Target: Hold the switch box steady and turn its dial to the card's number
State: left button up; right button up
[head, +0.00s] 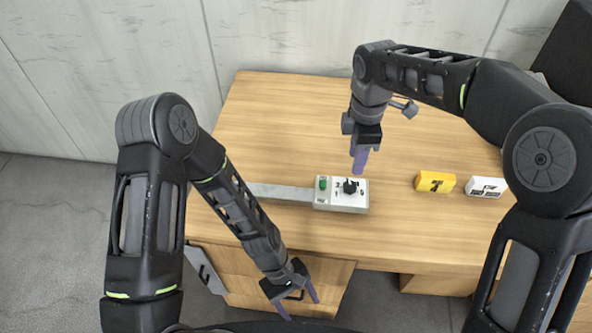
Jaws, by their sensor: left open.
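The switch box (341,205) is a small light-grey box on the wooden table, with a green button on its left and a black dial (350,186) on its white face. A yellow card (435,182) with a black mark, which looks like a 7, stands to its right. My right gripper (359,170) points down just behind the dial. Its purple fingers look close together, and I cannot tell its opening or whether it touches the dial. My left gripper (299,309) is open and empty, low in front of the table's front edge, apart from the box.
A grey metal bar (280,192) runs left from the box, partly behind my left arm. A white block (486,187) with dark markings lies right of the yellow card. The back and left of the wooden table (280,120) are clear. Drawer fronts lie below the front edge.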

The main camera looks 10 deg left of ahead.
pick_arm(q)
jog(key=d+r, duration=0.6)
jog(key=w+a+r+n+t+h, duration=0.1)
jog(key=w+a+r+n, duration=0.15)
jog(key=w+r, duration=0.6)
jog(key=w+a+r+n+t+h, duration=0.1)
jog(key=w+a+r+n+t, duration=0.15)
jog(key=w+r, duration=0.6)
jog(key=w+a+r+n+t+y, duration=0.1)
jog(key=w+a+r+n+y, duration=0.3)
jog(key=w+a, duration=0.85)
jog(key=n+y, duration=0.1)
jog(key=y, duration=0.1)
send_over(294, 193)
jog(key=shift+g, duration=0.45)
jog(key=f, duration=0.5)
jog(key=shift+w+a+f, duration=0.1)
jog(key=shift+w+f, duration=0.1)
jog(key=shift+f, duration=0.05)
jog(key=shift+s+f, duration=0.2)
jog(key=shift+f, duration=0.15)
notch_tip(294, 193, down, 8)
jog(key=shift+r, duration=0.2)
